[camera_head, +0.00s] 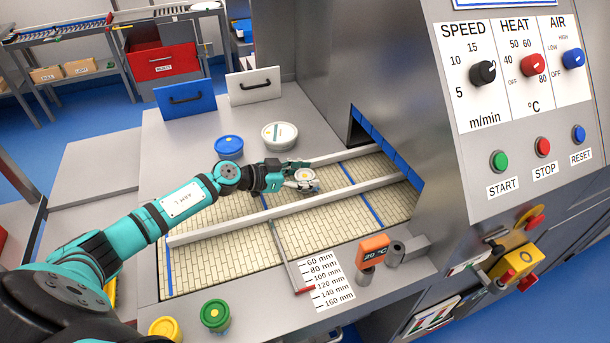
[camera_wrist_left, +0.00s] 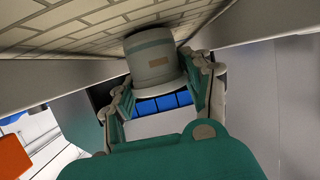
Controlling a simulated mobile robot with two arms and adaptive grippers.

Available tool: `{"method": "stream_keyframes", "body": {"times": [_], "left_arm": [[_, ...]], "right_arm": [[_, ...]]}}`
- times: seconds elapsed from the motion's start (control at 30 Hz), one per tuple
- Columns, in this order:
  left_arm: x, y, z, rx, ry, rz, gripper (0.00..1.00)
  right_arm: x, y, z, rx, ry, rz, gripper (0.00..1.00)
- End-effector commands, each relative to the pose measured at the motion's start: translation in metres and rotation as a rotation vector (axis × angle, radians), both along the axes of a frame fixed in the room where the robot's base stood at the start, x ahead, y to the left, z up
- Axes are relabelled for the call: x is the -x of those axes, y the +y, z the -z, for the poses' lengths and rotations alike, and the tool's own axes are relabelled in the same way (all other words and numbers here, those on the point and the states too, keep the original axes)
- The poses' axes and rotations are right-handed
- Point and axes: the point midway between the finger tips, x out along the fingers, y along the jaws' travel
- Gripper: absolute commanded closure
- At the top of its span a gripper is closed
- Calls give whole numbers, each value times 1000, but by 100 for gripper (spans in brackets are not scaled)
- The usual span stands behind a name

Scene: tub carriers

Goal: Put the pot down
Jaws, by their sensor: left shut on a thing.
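My left gripper (camera_head: 300,183) reaches in from the left over the conveyor belt (camera_head: 300,232) and is shut on a small pale pot (camera_head: 306,174). In the head view the pot is between the two light guide rails, with its round top showing. In the left wrist view the pot (camera_wrist_left: 152,62) sits between the gripper's two fingers (camera_wrist_left: 160,88) and shows a grey-green band. The pot's base is close to the belt; I cannot tell whether it touches. My right gripper is not in view.
Guide rails (camera_head: 285,208) flank the lane, which leads to a tunnel with blue strips (camera_head: 385,143). A blue-lidded tub (camera_head: 229,145) and a white-lidded tub (camera_head: 279,134) stand behind.

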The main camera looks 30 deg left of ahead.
Motion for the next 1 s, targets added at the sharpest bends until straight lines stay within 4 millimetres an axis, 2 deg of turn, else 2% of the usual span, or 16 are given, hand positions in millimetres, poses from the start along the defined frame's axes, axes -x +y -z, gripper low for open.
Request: {"method": "stream_keyframes", "body": {"times": [0.13, 0.17, 0.33, 0.7, 0.87, 1.0], "left_arm": [[0, 0, 4, 0, 0, -1, 84], [0, 0, 4, 0, 0, -1, 49], [0, 0, 4, 0, 0, 0, 26], [0, 0, -2, 0, -1, 0, 25], [19, 16, -6, -5, 2, -1, 25], [44, 35, -15, -7, 5, 0, 25]], "right_arm": [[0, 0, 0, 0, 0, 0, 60], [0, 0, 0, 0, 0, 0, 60], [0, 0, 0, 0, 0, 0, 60], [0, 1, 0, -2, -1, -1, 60], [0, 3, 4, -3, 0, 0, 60], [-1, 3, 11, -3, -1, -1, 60]]}}
